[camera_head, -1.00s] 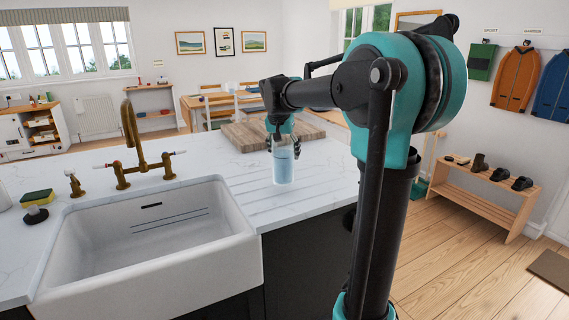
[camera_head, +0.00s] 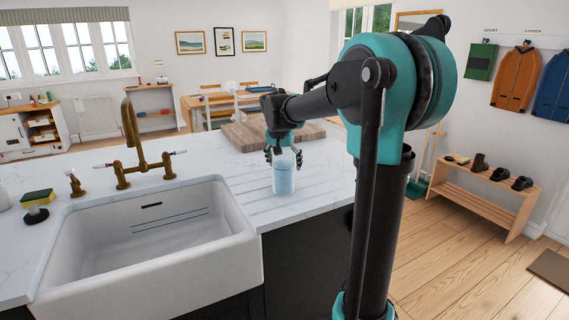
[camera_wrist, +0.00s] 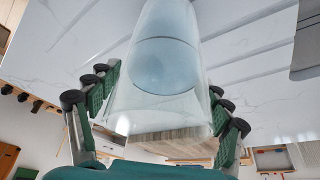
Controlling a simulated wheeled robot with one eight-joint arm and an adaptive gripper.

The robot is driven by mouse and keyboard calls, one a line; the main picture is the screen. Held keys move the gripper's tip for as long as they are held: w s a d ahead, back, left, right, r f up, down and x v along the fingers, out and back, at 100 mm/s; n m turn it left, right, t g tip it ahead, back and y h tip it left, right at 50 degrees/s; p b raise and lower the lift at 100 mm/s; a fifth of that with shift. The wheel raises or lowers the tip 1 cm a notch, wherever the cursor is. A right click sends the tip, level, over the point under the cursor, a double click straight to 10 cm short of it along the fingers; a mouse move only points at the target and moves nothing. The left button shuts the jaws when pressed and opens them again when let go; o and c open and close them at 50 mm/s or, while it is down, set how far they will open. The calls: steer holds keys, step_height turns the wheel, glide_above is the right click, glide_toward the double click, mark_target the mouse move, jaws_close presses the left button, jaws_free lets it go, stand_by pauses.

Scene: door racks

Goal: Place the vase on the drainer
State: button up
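The vase (camera_head: 284,179) is clear glass, upright, with pale blue in its lower part. It is at the grooved drainer (camera_head: 246,207) in the white worktop, right of the sink. Whether its base touches the surface cannot be told. My gripper (camera_head: 283,157) is around the vase's upper part, one finger on each side. In the wrist view the vase (camera_wrist: 165,65) lies between the green finger pads of my gripper (camera_wrist: 163,95), which sit close against its sides. The drainer grooves (camera_wrist: 245,38) show beyond it.
The white sink (camera_head: 150,245) with a brass tap (camera_head: 135,140) lies left of the drainer. A wooden board (camera_head: 245,134) lies behind the vase. A sponge (camera_head: 37,197) is at the far left. The worktop around the vase is clear.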

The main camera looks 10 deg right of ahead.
stand_by(0.3)
steer(key=v, duration=1.2)
steer(key=shift+r, duration=0.1)
